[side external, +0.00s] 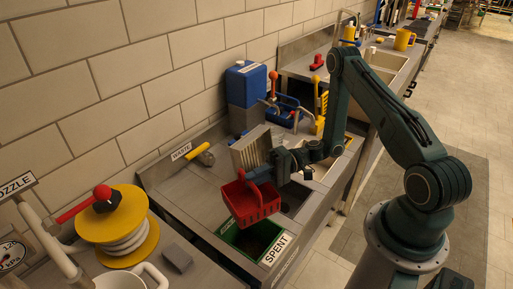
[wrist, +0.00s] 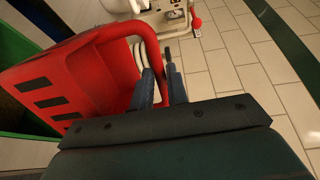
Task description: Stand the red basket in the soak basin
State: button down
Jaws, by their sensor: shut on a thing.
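The red basket (side external: 249,203) hangs from my gripper (side external: 266,174) in the side view, above and partly over the green-rimmed opening by the SPENT label. In the wrist view the basket (wrist: 75,85) fills the left side, with slots in its wall. My gripper (wrist: 164,88) is shut on the basket's red handle there, and the basket looks tilted. A basin (side external: 383,66) shows in the far counter at the top right of the side view; I cannot tell whether it is the soak basin. Part of the counter behind the basket is hidden by my arm.
The green bin (side external: 231,236) lies below the basket, beside the SPENT label (side external: 277,249). A yellow hose reel (side external: 117,226) stands at left. The counter near the WASTE sign is mostly clear.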

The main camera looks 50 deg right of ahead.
jog(key=w+a+r+m+t+h, duration=0.1)
jog(key=w+r+m+t+h, duration=0.2)
jog(key=w, duration=0.6)
jog(key=w+a+r+m+t+h, duration=0.1)
jog(key=w+r+m+t+h, duration=0.25)
jog(key=w, duration=0.65)
jog(key=w+d+f+m+h, duration=0.1)
jog(key=w+f+m+h, duration=0.1)
jog(key=f, duration=0.6)
jog(key=shift+w+d+f+h, duration=0.25)
jog(key=shift+w+f+h, duration=0.1)
jog(key=shift+w+h, duration=0.4)
jog(key=shift+s+t, duration=0.1)
jog(key=shift+t, duration=0.15)
jog(key=shift+f, duration=0.1)
jog(key=shift+f, duration=2.75)
jog(key=shift+f, duration=0.7)
